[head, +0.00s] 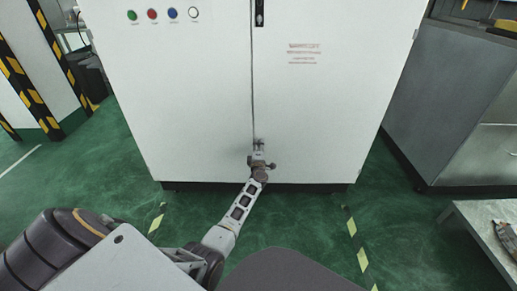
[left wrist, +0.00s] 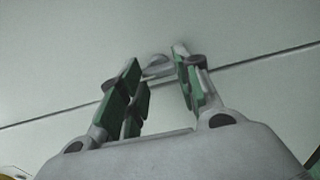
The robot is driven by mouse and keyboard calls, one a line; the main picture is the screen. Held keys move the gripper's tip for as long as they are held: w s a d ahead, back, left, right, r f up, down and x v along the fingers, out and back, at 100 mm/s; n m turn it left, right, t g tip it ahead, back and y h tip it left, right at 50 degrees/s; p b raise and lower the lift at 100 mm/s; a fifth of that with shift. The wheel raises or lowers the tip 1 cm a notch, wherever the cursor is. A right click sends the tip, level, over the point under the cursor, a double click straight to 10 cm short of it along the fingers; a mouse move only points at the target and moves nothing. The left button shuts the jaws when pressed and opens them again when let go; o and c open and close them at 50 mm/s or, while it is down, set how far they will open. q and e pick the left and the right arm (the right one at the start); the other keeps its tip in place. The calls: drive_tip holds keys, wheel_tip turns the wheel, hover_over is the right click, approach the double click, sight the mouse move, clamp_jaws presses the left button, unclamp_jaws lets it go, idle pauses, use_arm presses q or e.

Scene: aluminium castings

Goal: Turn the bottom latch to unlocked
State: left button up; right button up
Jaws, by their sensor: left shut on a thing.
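The white cabinet (head: 180,85) stands in front of me, with a vertical seam between its two doors. The bottom latch is a small grey piece low on this seam, mostly hidden behind my left gripper (head: 259,150) in the head view. In the left wrist view the grey latch (left wrist: 157,69) shows between the green-padded fingers of the left gripper (left wrist: 158,80), close to the door seam. The left gripper is shut on the latch. The latch's exact angle cannot be told. My right gripper is in neither view.
A black handle or lock (head: 259,13) sits higher on the seam. Coloured buttons (head: 153,14) are at the upper left of the cabinet. A grey machine (head: 450,110) stands at the right, and a table (head: 485,225) at the lower right. Green floor lies open before the cabinet.

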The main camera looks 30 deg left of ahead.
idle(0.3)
use_arm(q)
drive_tip(key=o, duration=1)
drive_tip(key=shift+m, duration=0.3)
